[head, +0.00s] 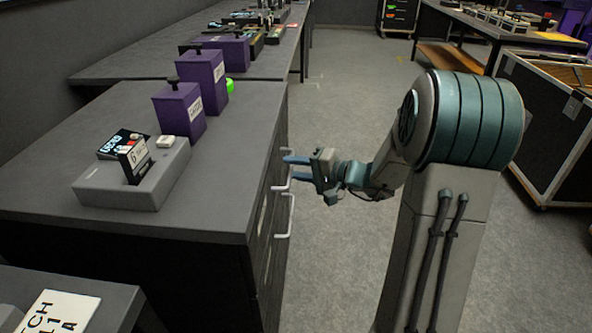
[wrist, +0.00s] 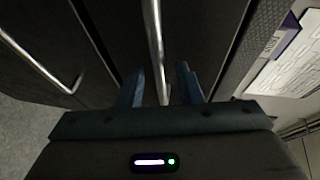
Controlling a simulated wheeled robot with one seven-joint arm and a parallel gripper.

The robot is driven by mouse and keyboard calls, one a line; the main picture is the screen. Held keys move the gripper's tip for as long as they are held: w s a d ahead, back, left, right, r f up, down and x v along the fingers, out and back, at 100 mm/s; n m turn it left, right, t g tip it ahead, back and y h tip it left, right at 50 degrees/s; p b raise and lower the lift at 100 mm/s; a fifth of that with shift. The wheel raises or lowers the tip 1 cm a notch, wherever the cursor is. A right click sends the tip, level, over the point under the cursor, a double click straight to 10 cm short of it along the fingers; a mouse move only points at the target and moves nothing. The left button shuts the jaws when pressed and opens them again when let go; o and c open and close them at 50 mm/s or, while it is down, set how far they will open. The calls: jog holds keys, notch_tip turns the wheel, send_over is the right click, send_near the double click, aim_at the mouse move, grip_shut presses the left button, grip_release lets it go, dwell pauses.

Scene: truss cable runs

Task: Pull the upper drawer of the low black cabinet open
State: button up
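The low black cabinet (head: 262,240) stands left of my arm in the head view, its front facing my gripper. Pale bar handles show on that front, one (head: 281,187) close to my gripper (head: 288,169) and another (head: 286,216) lower. In the wrist view, the upper drawer's handle (wrist: 154,40) is a metal bar reaching down between my two blue fingers (wrist: 163,84). The fingers are apart, one on each side of the bar. I cannot tell whether either touches it. A second handle (wrist: 35,62) lies to the left. The drawers look closed.
On the grey top stand purple boxes (head: 182,113) and a grey block (head: 130,185) with a black card. Clear floor (head: 335,240) lies between the cabinet and my arm. A black case (head: 545,135) stands at the right.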

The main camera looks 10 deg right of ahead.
grip_shut()
